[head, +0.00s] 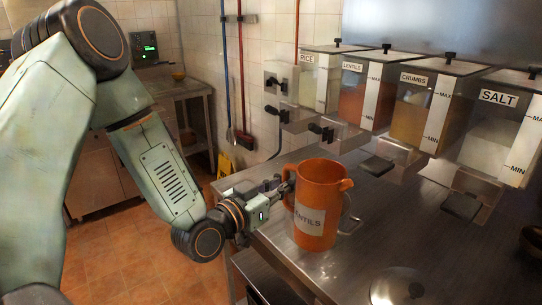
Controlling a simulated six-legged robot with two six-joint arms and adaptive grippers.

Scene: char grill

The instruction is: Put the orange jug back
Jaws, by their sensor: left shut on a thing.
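The orange jug (318,195) stands upright at the left edge of the steel counter, with a white label reading "LENTILS" on its side. A metal handle shows at its right. My left gripper (285,190) reaches in from the left and is shut on the jug's left side, near the upper half. The fingertips are partly hidden against the jug. I cannot clearly tell whether the jug's base touches the counter. My right gripper is not in view.
Clear dispensers marked RICE (322,82), LENTILS (362,90), CRUMBS (417,105) and SALT (497,125) line the back of the steel counter (385,225). A round metal lid (397,288) lies at the front. The counter's middle is clear.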

